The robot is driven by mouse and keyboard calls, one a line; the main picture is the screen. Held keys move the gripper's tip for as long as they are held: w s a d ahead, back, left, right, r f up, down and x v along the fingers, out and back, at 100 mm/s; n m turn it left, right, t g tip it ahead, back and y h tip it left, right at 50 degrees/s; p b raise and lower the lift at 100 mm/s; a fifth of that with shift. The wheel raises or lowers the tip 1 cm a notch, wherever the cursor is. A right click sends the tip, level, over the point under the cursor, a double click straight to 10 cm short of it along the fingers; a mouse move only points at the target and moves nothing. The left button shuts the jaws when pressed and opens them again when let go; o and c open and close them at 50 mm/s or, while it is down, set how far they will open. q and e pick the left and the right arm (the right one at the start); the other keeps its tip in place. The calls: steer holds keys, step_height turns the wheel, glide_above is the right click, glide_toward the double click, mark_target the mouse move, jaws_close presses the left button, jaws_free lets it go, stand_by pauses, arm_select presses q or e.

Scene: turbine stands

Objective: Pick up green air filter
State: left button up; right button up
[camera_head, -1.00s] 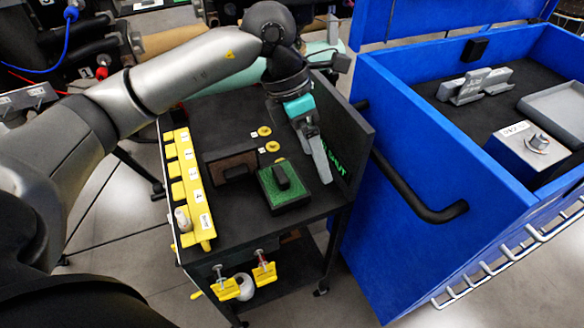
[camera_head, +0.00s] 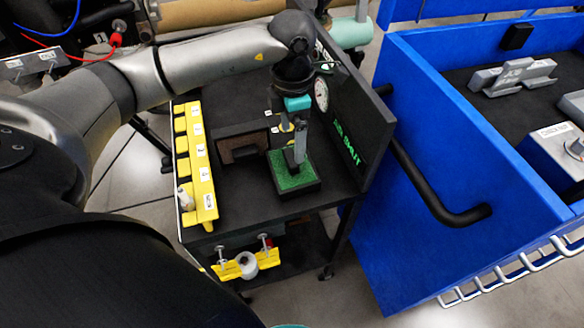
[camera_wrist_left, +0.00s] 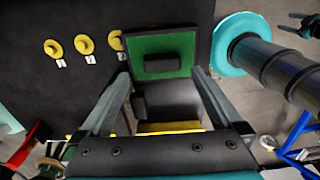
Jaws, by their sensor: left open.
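The green air filter (camera_head: 283,180) is a square block with a green top and a dark rim, on the black cart. In the left wrist view the filter (camera_wrist_left: 180,42) lies just beyond my fingertips, and its black handle (camera_wrist_left: 162,63) shows between their lines. My left gripper (camera_head: 299,160) points down over the filter and hides its handle in the head view. In the left wrist view the gripper (camera_wrist_left: 160,75) is open, with nothing between its fingers. I cannot tell whether the fingertips touch the filter. My right gripper is not in view.
A dark brown-black block (camera_head: 238,148) stands left of the filter. A yellow numbered rack (camera_head: 197,165) lines the cart's left edge. The cart's raised panel (camera_head: 352,120) and a gauge (camera_head: 321,94) are close on the right. A blue bin (camera_head: 440,190) stands further right.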

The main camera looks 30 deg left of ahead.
mark_target(292, 157)
arm_select(q)
step_height(292, 157, down, 5)
steer(key=shift+s+f+b, duration=0.15)
steer(key=shift+b, duration=0.25)
jaws_close()
stand_by(0.6)
